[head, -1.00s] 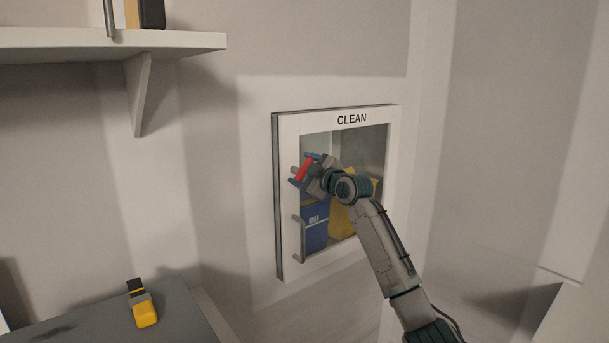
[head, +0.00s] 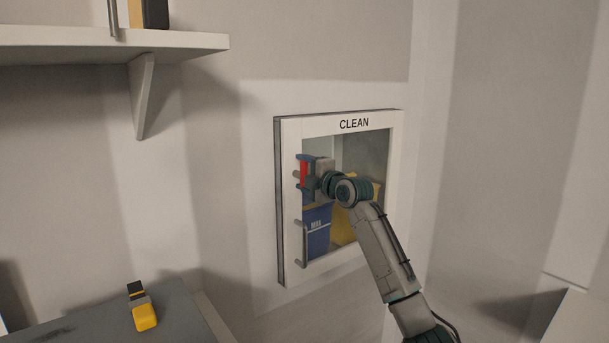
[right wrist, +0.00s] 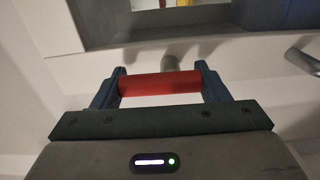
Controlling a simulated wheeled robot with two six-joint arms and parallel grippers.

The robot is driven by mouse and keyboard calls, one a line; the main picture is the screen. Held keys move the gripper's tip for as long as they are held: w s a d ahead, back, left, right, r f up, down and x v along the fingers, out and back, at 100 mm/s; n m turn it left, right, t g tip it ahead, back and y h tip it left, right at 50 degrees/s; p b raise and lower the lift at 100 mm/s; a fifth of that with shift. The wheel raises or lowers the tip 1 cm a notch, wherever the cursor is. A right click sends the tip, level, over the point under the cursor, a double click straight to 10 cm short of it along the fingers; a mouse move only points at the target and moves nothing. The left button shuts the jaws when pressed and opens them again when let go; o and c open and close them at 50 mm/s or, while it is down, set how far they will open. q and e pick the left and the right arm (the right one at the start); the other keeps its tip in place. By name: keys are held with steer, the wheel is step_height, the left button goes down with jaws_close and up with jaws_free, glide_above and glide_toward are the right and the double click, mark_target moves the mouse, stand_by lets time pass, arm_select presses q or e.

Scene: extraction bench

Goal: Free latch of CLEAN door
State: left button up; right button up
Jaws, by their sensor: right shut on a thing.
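The CLEAN door (head: 354,124) is a white framed door with a window, set in the wall, and it looks closed. A red latch grip (head: 303,173) is at the left side of its frame, above the grey pull handle (head: 301,245). My right gripper (head: 301,172) is shut on the red grip, which stands about upright in the head view. In the right wrist view the red grip (right wrist: 160,83) lies between both fingers, and a grey stem (right wrist: 172,60) shows behind it. The pull handle (right wrist: 304,62) is at the right there. My left gripper is out of view.
Behind the window stand a blue box (head: 318,230) and a yellow thing (head: 343,228). A white shelf (head: 180,41) juts out at upper left. A yellow and black object (head: 143,315) lies on a grey bench top (head: 88,322) at lower left.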

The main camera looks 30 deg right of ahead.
stand_by(0.5)
steer(key=o, duration=1)
steer(key=shift+s+f, duration=0.1)
steer(key=shift+s, duration=0.2)
arm_select(q)
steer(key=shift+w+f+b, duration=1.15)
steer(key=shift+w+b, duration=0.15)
steer(key=shift+b, duration=0.6)
arm_select(e)
steer(key=shift+s+d, duration=0.2)
steer(key=shift+s, duration=2.35)
steer(key=shift+s+d, duration=0.2)
steer(key=shift+s, duration=2.3)
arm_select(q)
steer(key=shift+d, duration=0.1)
